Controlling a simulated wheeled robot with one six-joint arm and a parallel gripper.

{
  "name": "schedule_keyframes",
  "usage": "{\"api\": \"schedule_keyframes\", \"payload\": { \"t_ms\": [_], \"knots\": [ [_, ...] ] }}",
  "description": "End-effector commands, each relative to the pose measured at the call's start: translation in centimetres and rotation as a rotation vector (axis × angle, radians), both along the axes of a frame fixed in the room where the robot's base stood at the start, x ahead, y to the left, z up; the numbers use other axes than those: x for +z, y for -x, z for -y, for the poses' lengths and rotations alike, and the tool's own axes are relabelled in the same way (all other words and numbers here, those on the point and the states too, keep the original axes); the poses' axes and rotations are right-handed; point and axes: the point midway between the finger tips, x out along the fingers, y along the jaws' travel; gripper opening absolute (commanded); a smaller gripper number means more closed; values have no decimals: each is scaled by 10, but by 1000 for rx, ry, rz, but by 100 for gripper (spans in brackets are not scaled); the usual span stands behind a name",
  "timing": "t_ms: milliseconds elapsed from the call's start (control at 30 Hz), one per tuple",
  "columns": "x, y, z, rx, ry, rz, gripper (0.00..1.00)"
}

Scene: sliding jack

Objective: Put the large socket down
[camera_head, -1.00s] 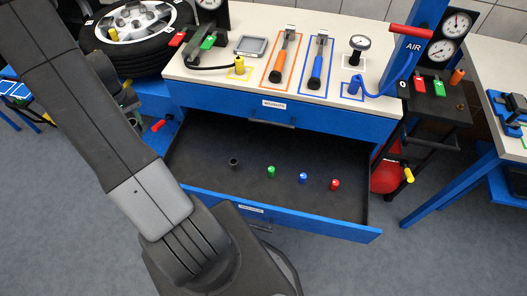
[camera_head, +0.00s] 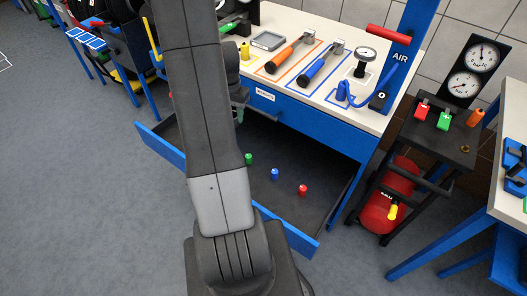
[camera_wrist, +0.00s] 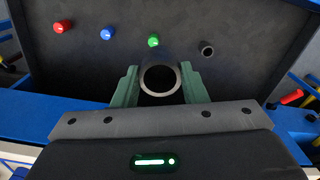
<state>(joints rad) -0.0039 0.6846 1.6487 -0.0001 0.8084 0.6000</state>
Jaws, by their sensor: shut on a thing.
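The large socket (camera_wrist: 160,80) shows end-on in the wrist view as a grey ring with a dark bore. My gripper (camera_wrist: 159,86) is shut on it, one green finger on each side. The socket is over the open drawer (camera_wrist: 110,65); its height above the drawer floor is hard to tell. In the head view my arm hides the socket and most of the gripper. The drawer (camera_head: 325,178) also shows there, pulled out below the bench top.
In the drawer stand red (camera_wrist: 63,26), blue (camera_wrist: 107,33) and green (camera_wrist: 153,40) sockets and a small dark socket (camera_wrist: 207,49) near the held one. A tool cart (camera_head: 435,150) stands right of the bench. The drawer's right part has bare floor.

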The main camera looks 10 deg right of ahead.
Motion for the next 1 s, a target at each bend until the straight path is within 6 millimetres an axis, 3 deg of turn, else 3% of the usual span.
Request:
{"api": "schedule_keyframes", "payload": {
  "t_ms": [33,600,800,1000],
  "knots": [
    [-22,5,13,-105,0,2,12],
    [-116,79,125,-1383,-3,0,12],
    [-148,111,155,-1811,-3,-1,12],
    [-167,134,172,-2111,-3,-2,12]
  ]
}}
